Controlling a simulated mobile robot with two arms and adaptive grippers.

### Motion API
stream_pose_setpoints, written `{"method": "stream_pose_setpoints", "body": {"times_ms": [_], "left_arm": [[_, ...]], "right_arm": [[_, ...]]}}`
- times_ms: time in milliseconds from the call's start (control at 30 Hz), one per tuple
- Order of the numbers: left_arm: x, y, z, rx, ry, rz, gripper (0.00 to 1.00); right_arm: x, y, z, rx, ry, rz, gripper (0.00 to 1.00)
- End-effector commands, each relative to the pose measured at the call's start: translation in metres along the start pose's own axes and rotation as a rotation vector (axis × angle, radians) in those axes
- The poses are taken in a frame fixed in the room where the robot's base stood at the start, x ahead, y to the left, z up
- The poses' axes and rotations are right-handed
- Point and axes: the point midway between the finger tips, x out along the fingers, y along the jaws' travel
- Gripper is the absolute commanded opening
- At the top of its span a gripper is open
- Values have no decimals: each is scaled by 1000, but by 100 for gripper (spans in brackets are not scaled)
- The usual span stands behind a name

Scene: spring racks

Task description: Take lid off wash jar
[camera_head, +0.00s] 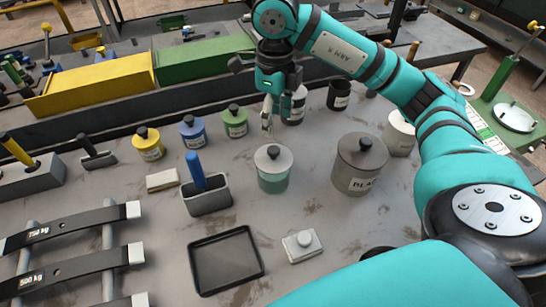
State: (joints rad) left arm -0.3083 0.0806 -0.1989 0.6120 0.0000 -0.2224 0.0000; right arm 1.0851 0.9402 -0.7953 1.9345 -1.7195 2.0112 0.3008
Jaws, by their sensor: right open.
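A squat jar with greenish contents (273,184) stands upright in the middle of the table; I take it for the wash jar. Its round grey lid (261,160) sits on top and has a small dark knob (273,152). My right gripper (267,128) is open and points down just above and behind the knob, seemingly apart from it. The arm reaches over from the right. My left gripper is not in view.
A larger lidded grey pot (354,178) stands to the right. Yellow (149,148), blue (193,133) and green (235,124) lidded jars stand to the left. A grey holder (207,200), black tray (197,262) and small light block (302,246) lie in front.

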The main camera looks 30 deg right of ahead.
Motion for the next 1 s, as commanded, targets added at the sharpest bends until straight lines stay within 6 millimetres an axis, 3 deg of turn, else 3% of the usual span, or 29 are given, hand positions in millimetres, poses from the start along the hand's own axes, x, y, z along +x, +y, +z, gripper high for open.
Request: {"method": "stream_pose_setpoints", "body": {"times_ms": [33,233,467,800,1000], "left_arm": [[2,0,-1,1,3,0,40],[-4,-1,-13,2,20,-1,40],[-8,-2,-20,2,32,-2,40],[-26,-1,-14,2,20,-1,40],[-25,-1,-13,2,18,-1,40]], "right_arm": [[13,2,0,-1,4,5,56],[45,1,0,1,4,3,56],[62,0,0,0,0,3,56],[106,0,1,1,0,3,56],[112,0,1,1,-1,2,56]]}}
